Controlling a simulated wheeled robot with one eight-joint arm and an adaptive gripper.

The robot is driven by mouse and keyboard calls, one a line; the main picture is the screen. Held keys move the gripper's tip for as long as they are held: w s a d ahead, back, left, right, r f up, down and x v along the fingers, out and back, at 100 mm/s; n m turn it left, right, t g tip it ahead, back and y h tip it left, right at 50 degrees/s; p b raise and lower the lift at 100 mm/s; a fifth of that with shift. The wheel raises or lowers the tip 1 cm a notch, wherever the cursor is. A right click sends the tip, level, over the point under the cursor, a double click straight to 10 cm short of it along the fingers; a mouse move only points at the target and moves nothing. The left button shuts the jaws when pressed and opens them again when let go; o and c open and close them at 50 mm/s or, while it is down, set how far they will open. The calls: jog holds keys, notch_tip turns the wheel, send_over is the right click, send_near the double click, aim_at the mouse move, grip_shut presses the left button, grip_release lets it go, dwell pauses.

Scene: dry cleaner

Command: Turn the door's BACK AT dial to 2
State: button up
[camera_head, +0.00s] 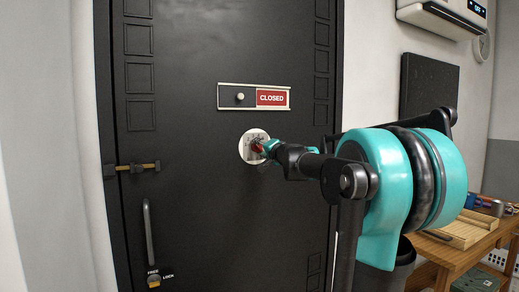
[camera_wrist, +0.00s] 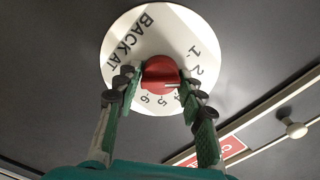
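The BACK AT dial is a round white plate (camera_wrist: 122,58) on the black door, with a red knob (camera_wrist: 160,76) at its centre. Its numbers run down the right side in the wrist view; 1, 2, 5 and 6 are readable, and my right finger partly covers those between. A pale mark on the knob points right, toward the covered numbers just below 2. My gripper (camera_wrist: 160,79) has one finger on each side of the knob, tips close against it, and appears shut on it.
A CLOSED sign (camera_head: 270,98) with a round slider knob is just above the dial. A bolt (camera_head: 132,168), a vertical handle (camera_head: 148,232) and a FREE/LOCK latch (camera_head: 154,281) are at the door's left. A wooden table (camera_head: 462,256) stands at right.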

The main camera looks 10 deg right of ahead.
jog(key=o, duration=0.3)
jog(key=shift+o, duration=0.2)
jog(key=v, duration=1.2)
jog(key=s+a+f+n+g, duration=0.2)
jog(key=s+a+f, duration=0.15)
jog(key=f, duration=0.55)
jog(key=s+a+f+n+g+y, duration=0.1)
jog(key=s+a+f+n+g, duration=0.2)
jog(key=f, duration=0.5)
jog(key=s+a+f+n+g, duration=0.2)
jog(key=s+f, duration=0.3)
jog(key=f, duration=0.4)
jog(key=s+d+f+g+h, duration=0.3)
jog(key=s+d+f, duration=0.1)
jog(key=s+f, duration=0.5)
jog(key=s+d+f+n+g+h, duration=0.1)
jog(key=s+d+f+g+h, duration=0.2)
jog(key=s+f, duration=0.7)
notch_tip(320, 180, down, 4)
jog(key=shift+d+h, duration=0.3)
jog(key=shift+d, duration=0.55)
